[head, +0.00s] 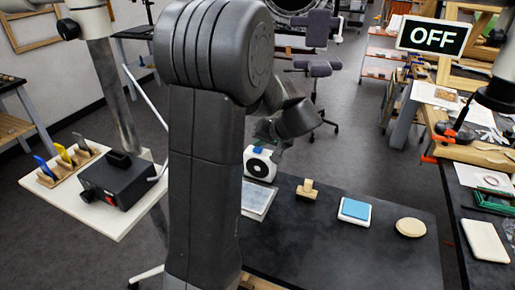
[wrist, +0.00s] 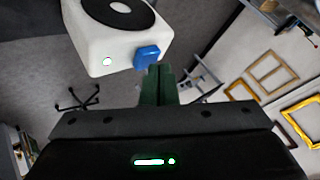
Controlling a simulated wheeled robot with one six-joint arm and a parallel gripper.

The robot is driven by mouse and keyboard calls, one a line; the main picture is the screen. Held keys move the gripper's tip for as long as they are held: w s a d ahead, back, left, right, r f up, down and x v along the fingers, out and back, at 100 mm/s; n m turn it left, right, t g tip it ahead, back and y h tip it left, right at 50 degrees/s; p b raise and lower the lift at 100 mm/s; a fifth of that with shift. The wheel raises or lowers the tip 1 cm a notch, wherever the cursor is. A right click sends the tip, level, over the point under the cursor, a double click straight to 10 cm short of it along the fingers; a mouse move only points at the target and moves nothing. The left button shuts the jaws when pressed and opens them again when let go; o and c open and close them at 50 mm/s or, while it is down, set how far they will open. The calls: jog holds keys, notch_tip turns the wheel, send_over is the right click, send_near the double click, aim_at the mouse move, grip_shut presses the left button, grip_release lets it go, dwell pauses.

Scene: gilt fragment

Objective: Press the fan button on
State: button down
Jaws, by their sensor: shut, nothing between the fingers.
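The fan is a small white box with a round black grille (head: 259,168), standing on the dark table beside my arm in the head view. A blue button (head: 258,150) sits on its top. In the wrist view the white fan body (wrist: 105,50) fills the upper left, tilted, with the blue button (wrist: 147,56) sticking out on its lower right side. My gripper (wrist: 158,70) is shut and empty. Its dark green fingertips are right by the button; I cannot tell if they touch it. In the head view my arm partly hides the gripper. A sign (head: 434,38) reads OFF.
A grey-white flat panel (head: 258,198), a wooden block piece (head: 307,190), a white-and-blue pad (head: 355,210) and a round tan disc (head: 411,227) lie on the dark table (head: 385,255). A white side table (head: 65,197) at left holds a black box (head: 118,180).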

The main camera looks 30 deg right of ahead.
aim_at(260, 150)
jog(key=shift+r, duration=0.3)
jog(key=shift+r+p, duration=1.35)
jog(key=shift+r, duration=1.7)
